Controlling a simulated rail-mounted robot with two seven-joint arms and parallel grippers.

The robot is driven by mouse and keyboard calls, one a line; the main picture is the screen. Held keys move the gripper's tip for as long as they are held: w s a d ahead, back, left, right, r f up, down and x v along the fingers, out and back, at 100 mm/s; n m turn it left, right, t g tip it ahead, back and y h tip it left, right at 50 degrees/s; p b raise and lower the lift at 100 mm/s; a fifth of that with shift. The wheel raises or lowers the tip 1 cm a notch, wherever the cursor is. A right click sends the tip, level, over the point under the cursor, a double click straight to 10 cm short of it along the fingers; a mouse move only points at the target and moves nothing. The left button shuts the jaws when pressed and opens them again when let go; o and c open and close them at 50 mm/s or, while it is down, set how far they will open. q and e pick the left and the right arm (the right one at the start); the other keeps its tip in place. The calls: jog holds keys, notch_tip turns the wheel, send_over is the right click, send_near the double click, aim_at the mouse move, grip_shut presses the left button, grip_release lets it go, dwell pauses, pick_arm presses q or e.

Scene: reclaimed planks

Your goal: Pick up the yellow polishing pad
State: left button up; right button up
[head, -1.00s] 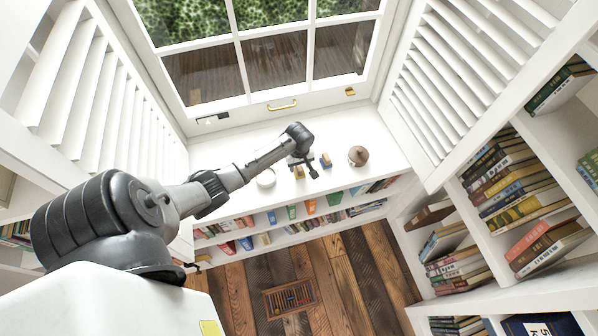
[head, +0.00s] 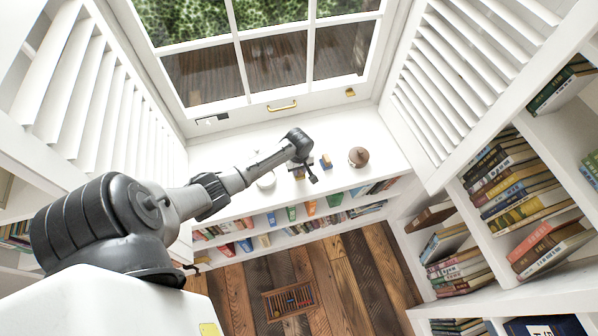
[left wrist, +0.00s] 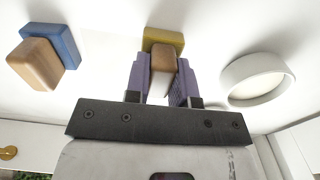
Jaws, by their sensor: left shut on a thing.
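The yellow polishing pad (left wrist: 163,38) has a wooden grip block (left wrist: 164,58) on it and sits on the white window-seat top in the left wrist view. My left gripper (left wrist: 165,72) has its purple-lined fingers on both sides of the wooden block and is shut on it. In the head view the pad (head: 299,175) is mostly hidden under the left gripper. I cannot tell any gap between pad and surface. My right gripper is not in view.
A blue pad with a wooden block (left wrist: 40,58) lies to one side, and a white round dish (left wrist: 258,80) to the other. A brown round pot (head: 358,156) stands further right on the white top (head: 385,145). Bookshelves and louvred shutters flank it; an abacus (head: 289,300) lies on the floor.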

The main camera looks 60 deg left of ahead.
pick_arm(q)
grip_shut()
jog(key=shift+r, duration=0.55)
jog(key=r, duration=0.1)
jog(key=r+p, duration=0.1)
jog(key=d+r, duration=0.1)
jog(key=r, duration=0.1)
jog(key=shift+w+d+p, duration=0.1)
jog(key=shift+w+p, duration=0.15)
jog(key=shift+p, duration=0.15)
jog(key=w+d+r+p, duration=0.1)
jog(key=w+d+r, duration=0.3)
jog(key=d, duration=0.5)
jog(key=shift+d+r+p, duration=0.3)
jog(key=shift+r+p, duration=0.05)
jog(key=shift+r, duration=0.6)
